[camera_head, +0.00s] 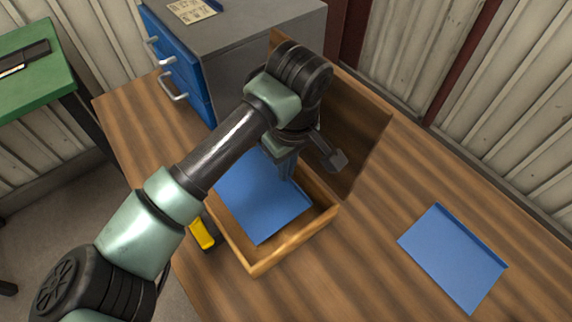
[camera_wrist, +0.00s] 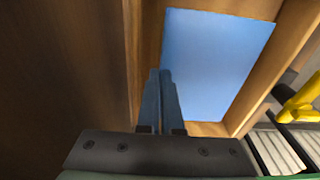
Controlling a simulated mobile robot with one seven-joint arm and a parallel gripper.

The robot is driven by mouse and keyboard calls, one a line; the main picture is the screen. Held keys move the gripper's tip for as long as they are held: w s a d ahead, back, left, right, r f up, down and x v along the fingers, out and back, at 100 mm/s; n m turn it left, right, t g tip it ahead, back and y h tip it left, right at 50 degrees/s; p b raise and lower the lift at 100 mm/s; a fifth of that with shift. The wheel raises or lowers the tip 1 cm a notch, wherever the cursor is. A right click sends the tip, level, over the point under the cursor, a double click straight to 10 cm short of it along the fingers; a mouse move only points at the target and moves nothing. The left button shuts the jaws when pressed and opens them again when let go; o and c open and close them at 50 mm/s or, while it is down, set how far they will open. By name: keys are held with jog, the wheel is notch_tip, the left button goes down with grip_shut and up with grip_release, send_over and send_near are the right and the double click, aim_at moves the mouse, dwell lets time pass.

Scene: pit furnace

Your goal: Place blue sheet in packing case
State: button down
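The wooden packing case (camera_head: 295,240) stands open on the wooden table, with its lid (camera_head: 360,125) raised at the back right. A blue sheet (camera_head: 262,205) is inside the case opening; it also shows in the wrist view (camera_wrist: 215,60). My gripper (camera_head: 286,172) points down into the case at the sheet's upper-right edge. In the wrist view its two fingers (camera_wrist: 160,75) are close together at that edge and look shut on it. I cannot tell whether the sheet rests on the case floor. A second blue sheet (camera_head: 453,258) lies flat on the table to the right.
A yellow object (camera_head: 202,232) sits at the table edge left of the case. A grey cabinet with blue drawers (camera_head: 190,75) stands behind, with a paper item (camera_head: 194,10) on top. A green table (camera_head: 35,75) is at the far left. The table between case and second sheet is clear.

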jog(key=shift+f, duration=0.1)
jog(key=shift+f+b, duration=0.55)
jog(key=shift+b, duration=0.2)
jog(key=c, duration=1.1)
grip_release()
jog(key=shift+r, duration=0.1)
jog(key=shift+r+p, duration=0.55)
jog(key=shift+p, duration=0.25)
jog(key=r, duration=0.8)
jog(key=s+r, duration=0.1)
jog(key=r, duration=0.3)
jog(key=shift+d, duration=0.35)
